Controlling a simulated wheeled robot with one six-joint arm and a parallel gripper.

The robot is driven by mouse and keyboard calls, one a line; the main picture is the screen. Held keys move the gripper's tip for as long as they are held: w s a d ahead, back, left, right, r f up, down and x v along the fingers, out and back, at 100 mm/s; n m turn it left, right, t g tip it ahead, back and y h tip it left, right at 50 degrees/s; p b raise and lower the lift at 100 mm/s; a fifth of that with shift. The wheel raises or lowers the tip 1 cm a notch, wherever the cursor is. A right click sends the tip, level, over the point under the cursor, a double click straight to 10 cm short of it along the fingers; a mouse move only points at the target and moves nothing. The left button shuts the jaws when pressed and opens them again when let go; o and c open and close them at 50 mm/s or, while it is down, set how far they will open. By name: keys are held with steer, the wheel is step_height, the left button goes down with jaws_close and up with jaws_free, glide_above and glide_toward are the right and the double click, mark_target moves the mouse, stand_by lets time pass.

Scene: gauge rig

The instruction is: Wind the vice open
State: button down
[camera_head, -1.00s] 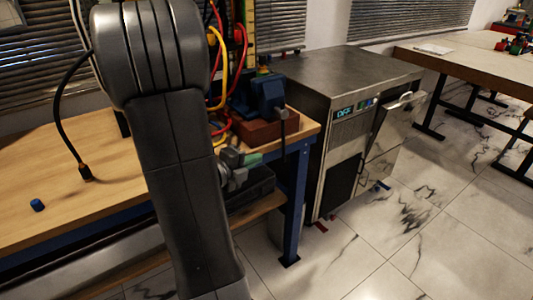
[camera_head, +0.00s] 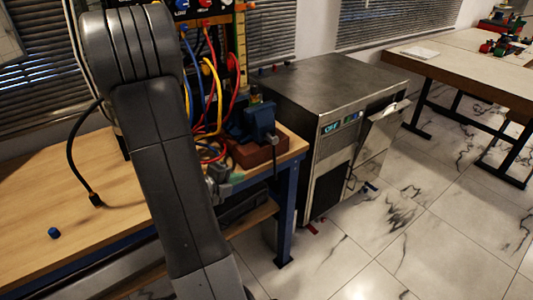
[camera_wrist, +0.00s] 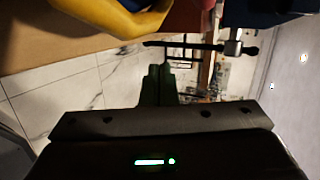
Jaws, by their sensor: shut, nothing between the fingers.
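The blue vice (camera_head: 254,122) stands on a reddish-brown block (camera_head: 262,153) at the right end of the wooden bench. In the wrist view the blue vice body (camera_wrist: 262,12) shows at the top right edge, cut off. A silver screw end (camera_wrist: 233,47) with a dark crossbar, the vice handle, sticks out below it. My gripper (camera_wrist: 158,72) is shut and empty, its fingertips below the left end of the bar and apparently apart from it. In the head view my gripper (camera_head: 220,178) is partly hidden by my arm, low and left of the vice. The jaw gap cannot be made out.
Red, yellow and blue cables (camera_head: 210,90) hang from a panel behind the vice, close to my arm. A steel cabinet (camera_head: 320,85) stands right of the bench (camera_head: 105,205). A small blue cap (camera_head: 54,233) lies on the bench.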

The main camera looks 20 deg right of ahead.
steer(key=w+d+f+y+p, duration=0.1)
steer(key=d+p, duration=0.2)
steer(key=p, duration=0.2)
steer(key=w+d+f+g+y+p, duration=0.1)
steer(key=d+p, duration=0.2)
steer(key=p, duration=0.2)
steer(key=w+d+f+g+p, duration=0.1)
steer(key=w+d+p, duration=0.1)
steer(key=d+p, duration=0.1)
steer(key=shift+w+d+f+y+p, duration=0.15)
steer(key=shift+d+y+p, duration=0.25)
steer(key=shift+p, duration=0.5)
steer(key=shift+w+d+f, duration=0.15)
steer(key=shift+w+d, duration=0.15)
steer(key=shift+d, duration=0.25)
